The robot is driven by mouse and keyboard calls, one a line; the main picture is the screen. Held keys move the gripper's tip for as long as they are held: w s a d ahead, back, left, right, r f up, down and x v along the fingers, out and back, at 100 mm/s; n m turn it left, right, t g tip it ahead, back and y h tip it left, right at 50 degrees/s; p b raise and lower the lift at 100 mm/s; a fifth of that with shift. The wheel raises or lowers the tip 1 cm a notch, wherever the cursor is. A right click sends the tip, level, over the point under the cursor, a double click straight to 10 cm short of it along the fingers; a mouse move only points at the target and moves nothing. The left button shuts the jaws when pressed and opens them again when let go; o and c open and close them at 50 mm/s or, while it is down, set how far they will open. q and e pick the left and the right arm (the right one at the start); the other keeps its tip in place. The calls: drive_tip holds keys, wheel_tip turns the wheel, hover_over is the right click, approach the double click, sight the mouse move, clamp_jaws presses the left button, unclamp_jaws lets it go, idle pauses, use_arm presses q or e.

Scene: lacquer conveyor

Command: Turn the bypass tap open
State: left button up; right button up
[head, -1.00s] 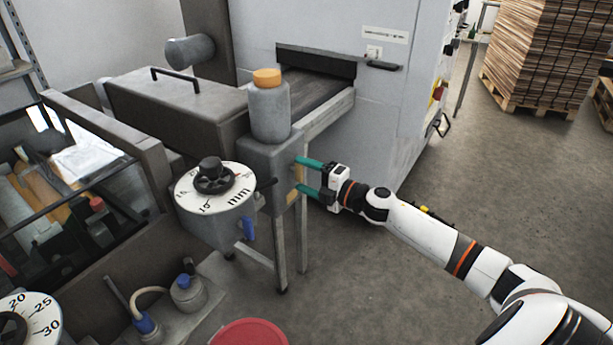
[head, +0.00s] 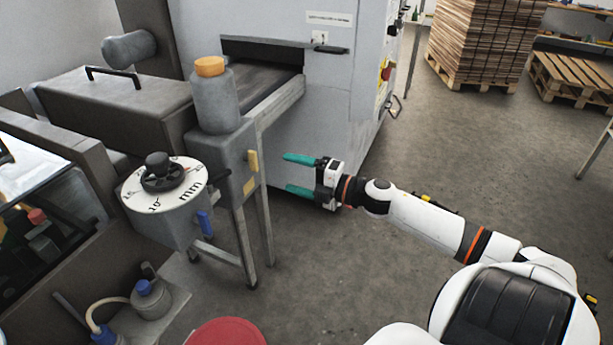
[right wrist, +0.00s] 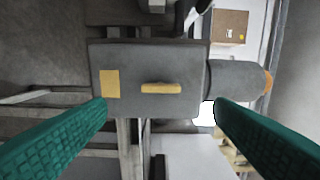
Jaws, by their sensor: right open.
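A yellow bar handle (head: 253,161) stands upright on the side of the grey box (head: 222,157); no name is readable, but it looks like the tap. A yellow square plate (head: 249,186) sits just below it. In the right wrist view the handle (right wrist: 161,87) lies across the picture, centred between the fingers, with the plate (right wrist: 109,83) to its left. My right gripper (head: 287,173) has green fingers, one above the other. It is open, empty and a short gap to the right of the handle, facing it. My left gripper is not in view.
A grey bottle with an orange cap (head: 216,97) stands on the box. A round mm dial (head: 165,183) and a blue lever (head: 204,222) are to its left. A red round top (head: 226,333) is at the front. The floor right of the box is open.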

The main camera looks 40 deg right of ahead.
drive_tip(key=shift+v, duration=1.3)
drive_tip(key=s+d+f+m+g+h, duration=0.1)
drive_tip(key=s+d+f+m+h, duration=0.25)
drive_tip(key=f, duration=0.65)
drive_tip(key=d+f+m+g+h, duration=0.1)
drive_tip(key=d+f+m+h, duration=0.4)
drive_tip(key=f, duration=0.6)
drive_tip(key=s+a+f+m+g, duration=0.1)
drive_tip(key=s+f+m+g, duration=0.2)
drive_tip(key=f, duration=0.5)
drive_tip(key=s+a+f+m+g, duration=0.1)
drive_tip(key=s+a+f+m, duration=0.15)
drive_tip(key=s+f, duration=0.5)
drive_tip(key=s+a+f+m+g, duration=0.2)
drive_tip(key=s+a+f, duration=0.25)
drive_tip(key=f, duration=0.25)
drive_tip(key=s+a+f+m+g, duration=0.2)
drive_tip(key=s+a+f, duration=0.1)
drive_tip(key=s+f, duration=0.3)
drive_tip(key=s+a+f+m+g+y, duration=0.1)
drive_tip(key=s+a+f+g, duration=0.1)
drive_tip(key=s+a+f, duration=0.3)
drive_tip(key=s+a+f+m+g, duration=0.1)
drive_tip(key=s+a+f+g, duration=0.2)
drive_tip(key=s+a, duration=0.8)
wheel_tip(320, 180, down, 3)
drive_tip(key=shift+r+g+y, duration=0.25)
drive_tip(key=shift+g+y, duration=0.05)
drive_tip(key=shift+y, duration=0.05)
